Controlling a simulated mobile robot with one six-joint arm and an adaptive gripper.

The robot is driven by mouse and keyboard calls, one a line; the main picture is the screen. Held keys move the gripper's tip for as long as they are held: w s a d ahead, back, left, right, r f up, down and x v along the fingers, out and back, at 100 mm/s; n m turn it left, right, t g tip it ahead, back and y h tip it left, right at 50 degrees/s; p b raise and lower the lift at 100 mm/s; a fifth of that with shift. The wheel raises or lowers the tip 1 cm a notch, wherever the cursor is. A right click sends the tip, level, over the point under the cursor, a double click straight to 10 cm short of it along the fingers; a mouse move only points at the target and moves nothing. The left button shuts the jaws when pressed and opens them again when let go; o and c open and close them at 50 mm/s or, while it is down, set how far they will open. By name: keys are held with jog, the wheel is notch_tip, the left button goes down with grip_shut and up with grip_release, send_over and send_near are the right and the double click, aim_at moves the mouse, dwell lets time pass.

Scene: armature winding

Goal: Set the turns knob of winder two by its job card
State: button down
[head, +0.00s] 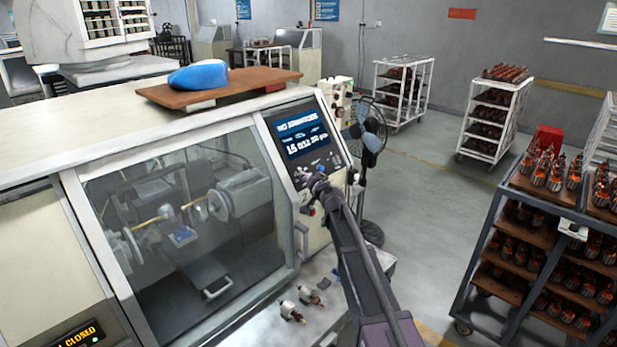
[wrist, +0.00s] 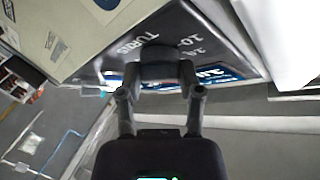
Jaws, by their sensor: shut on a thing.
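The winder (head: 95,130) is a large cream machine with a glass door, and a figure that looks like 2 is on its panel. Its control panel has a lit blue screen (head: 302,135) with white text too blurred to read surely. In the wrist view, my gripper (wrist: 160,82) has its fingers on both sides of a dark turns knob (wrist: 160,54). The panel around it shows "TURNS", "10" and "14". The knob's pointer is hidden. In the head view, my gripper (head: 320,186) is at the panel's lower part. I cannot make out a job card.
A wooden board (head: 270,80) with a blue cloth (head: 198,75) lies on top of the winder. A fan (head: 370,130) stands behind the panel. Small armatures (head: 290,311) lie on the ledge in front.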

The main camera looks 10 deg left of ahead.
jog(key=shift+m, duration=0.4)
dwell(0.3)
jog(key=shift+c, duration=1.3)
grip_release()
jog(key=shift+n+g+y+b, duration=0.3)
jog(key=shift+n+y+b, duration=0.45)
jog(key=shift+n, duration=0.95)
